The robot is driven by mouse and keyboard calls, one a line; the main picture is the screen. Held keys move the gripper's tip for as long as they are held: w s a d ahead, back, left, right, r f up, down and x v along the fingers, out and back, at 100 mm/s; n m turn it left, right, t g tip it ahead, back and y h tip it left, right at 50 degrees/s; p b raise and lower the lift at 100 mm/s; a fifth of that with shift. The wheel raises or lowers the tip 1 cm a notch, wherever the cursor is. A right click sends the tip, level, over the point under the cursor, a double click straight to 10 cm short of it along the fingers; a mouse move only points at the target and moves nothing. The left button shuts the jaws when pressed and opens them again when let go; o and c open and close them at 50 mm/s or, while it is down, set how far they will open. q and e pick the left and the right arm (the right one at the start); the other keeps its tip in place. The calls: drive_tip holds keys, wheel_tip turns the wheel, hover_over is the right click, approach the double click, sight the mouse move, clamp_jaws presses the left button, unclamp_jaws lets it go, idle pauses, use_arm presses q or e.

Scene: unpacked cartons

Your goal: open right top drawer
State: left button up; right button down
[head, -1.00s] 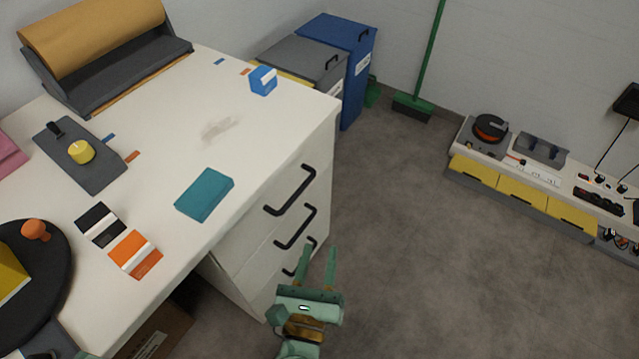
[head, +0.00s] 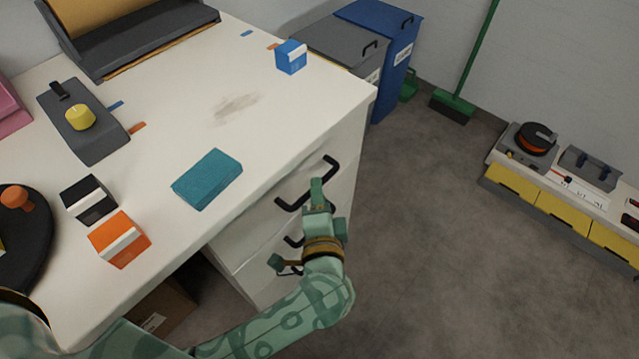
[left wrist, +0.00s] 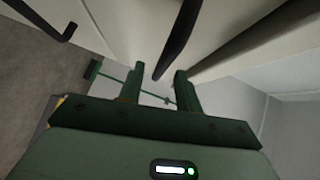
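The white desk has a stack of drawers at its right end. The top drawer (head: 287,215) is shut and has a black bar handle (head: 294,204). My left gripper (head: 316,188) is at this handle, its fingers pointing toward the drawer front. In the left wrist view the fingers (left wrist: 158,82) are apart, and the end of the dark handle (left wrist: 178,42) shows between their tips. I cannot tell whether they touch it. A lower handle (head: 293,241) is partly hidden behind the gripper. My right gripper is not in view.
A teal box (head: 207,179) lies on the desktop near the edge above the drawers. A blue and white box (head: 291,57) stands at the back corner. Grey and blue bins (head: 385,45) stand beyond the desk.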

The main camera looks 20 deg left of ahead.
use_arm(q)
drive_tip(key=shift+x, duration=1.7)
clamp_jaws()
